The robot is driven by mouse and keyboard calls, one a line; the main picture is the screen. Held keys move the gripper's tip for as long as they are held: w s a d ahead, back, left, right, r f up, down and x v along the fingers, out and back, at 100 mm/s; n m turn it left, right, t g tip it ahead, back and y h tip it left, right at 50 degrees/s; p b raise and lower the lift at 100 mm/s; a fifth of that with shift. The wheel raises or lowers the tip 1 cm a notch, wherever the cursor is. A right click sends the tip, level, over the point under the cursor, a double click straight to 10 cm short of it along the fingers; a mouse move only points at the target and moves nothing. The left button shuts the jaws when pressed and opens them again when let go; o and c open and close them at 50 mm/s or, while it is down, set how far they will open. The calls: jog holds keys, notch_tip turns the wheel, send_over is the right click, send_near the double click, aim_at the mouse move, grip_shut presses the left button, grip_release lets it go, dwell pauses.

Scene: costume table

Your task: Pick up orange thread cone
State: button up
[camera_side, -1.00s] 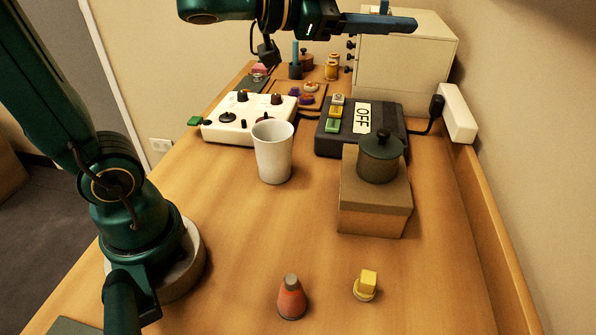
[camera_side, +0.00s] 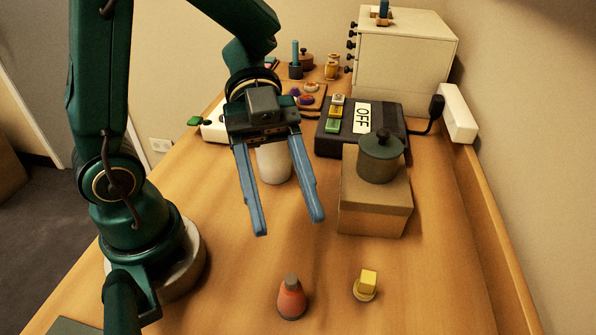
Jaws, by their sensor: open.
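The orange thread cone (camera_side: 291,300) stands upright on the wooden table near the front, with a grey top. My gripper (camera_side: 290,229) is open and empty, its two blue fingers spread apart and pointing down toward the front. In the picture, the fingertips are above the cone, with a clear gap between them and it.
A yellow object (camera_side: 367,286) stands right of the cone. A cardboard box (camera_side: 372,208) with a dark lidded pot (camera_side: 380,157) stands farther back right. The white cup (camera_side: 272,164) is behind my gripper. The table (camera_side: 230,290) left of the cone is clear.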

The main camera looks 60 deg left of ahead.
aim_at(293, 291)
notch_tip(293, 291, down, 12)
jog(key=shift+f, duration=0.15)
jog(key=shift+d+f, duration=0.15)
jog(key=shift+f, duration=0.05)
jog(key=shift+x, duration=2.45)
grip_shut()
